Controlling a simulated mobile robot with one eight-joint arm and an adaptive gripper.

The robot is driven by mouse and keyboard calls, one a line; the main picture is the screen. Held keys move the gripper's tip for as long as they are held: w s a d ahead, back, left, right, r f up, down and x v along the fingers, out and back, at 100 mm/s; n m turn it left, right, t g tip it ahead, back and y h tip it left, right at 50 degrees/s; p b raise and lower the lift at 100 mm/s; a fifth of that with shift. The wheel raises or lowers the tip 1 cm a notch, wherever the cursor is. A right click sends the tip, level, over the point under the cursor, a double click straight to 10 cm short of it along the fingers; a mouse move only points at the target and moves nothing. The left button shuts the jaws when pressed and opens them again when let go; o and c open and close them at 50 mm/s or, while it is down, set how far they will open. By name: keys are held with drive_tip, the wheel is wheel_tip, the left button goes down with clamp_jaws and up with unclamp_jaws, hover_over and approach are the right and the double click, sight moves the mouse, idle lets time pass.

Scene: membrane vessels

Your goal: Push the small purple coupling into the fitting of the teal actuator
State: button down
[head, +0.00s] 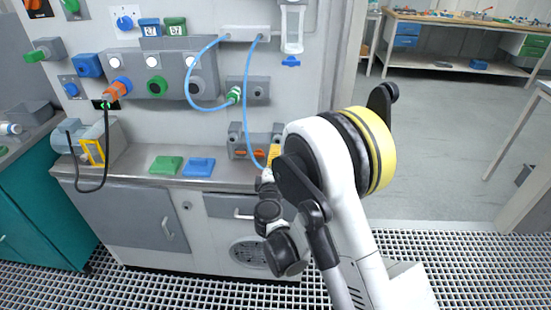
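A pale blue-grey device (68,141) with a yellow frame (93,152) sits at the left end of the bench; it may be the teal actuator, but its fitting cannot be made out. I cannot make out a purple coupling. My arm comes up from the lower right and bends down to the bench's right part. My gripper (268,178) seems to be at the bench's front edge, beside the grey block with orange parts (238,140). Its fingers are too small and partly hidden, so I cannot tell whether it holds anything.
A green block (166,165) and a blue block (199,167) lie on the bench (140,172). A black cable (106,150) loops from an orange plug (117,89) on the panel down past the bench edge. A second blue hose loop hangs from the panel. Open floor lies at right.

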drive_tip(key=shift+w+d, duration=0.15)
drive_tip(key=shift+w, duration=1.8)
drive_tip(key=shift+w, duration=0.55)
idle(0.4)
drive_tip(key=c, duration=1.2)
unclamp_jaws()
